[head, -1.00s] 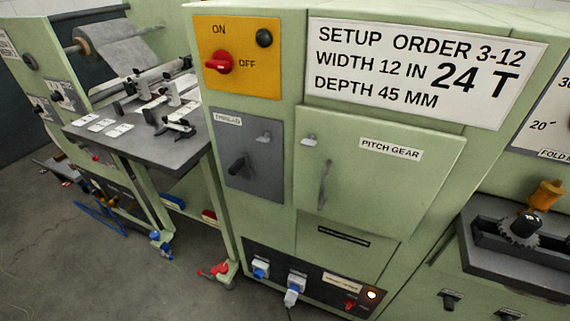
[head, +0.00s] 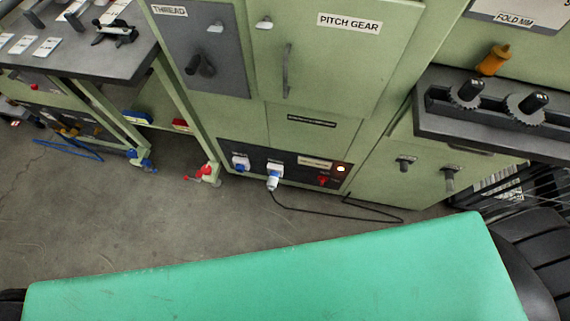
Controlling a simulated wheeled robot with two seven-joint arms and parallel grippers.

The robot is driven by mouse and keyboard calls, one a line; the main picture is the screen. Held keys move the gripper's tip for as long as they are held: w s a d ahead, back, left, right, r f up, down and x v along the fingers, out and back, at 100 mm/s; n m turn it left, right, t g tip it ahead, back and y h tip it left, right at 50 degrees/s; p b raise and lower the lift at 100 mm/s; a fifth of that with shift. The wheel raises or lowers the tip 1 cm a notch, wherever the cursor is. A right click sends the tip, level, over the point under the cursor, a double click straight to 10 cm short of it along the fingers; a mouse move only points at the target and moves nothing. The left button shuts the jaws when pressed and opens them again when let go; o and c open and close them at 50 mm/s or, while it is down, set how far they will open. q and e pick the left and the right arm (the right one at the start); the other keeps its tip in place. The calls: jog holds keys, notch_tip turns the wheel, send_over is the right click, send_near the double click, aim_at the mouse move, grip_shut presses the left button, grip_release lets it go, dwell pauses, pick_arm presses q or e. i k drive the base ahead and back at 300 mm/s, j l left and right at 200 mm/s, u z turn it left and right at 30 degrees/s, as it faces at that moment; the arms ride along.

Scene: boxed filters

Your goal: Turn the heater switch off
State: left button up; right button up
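A small red switch (head: 323,181) sits on the dark panel (head: 228,155) low on the green machine. It is most likely the heater switch, but the label (head: 314,162) above it is too small to read. A lamp (head: 341,169) beside it glows orange. Neither of my grippers is in view.
The pitch gear door (head: 335,60) and the thread crank (head: 201,66) are above the panel. A black cable (head: 340,214) lies on the floor before the machine. A gear shelf (head: 480,125) juts out at right. Red-handled and blue-handled valves (head: 203,172) stand low at left.

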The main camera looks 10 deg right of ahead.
aim_at(322, 179)
jog(key=k+z, duration=0.15)
jog(key=z, duration=0.2)
jog(key=k+l+z, duration=0.15)
jog(key=z, duration=0.2)
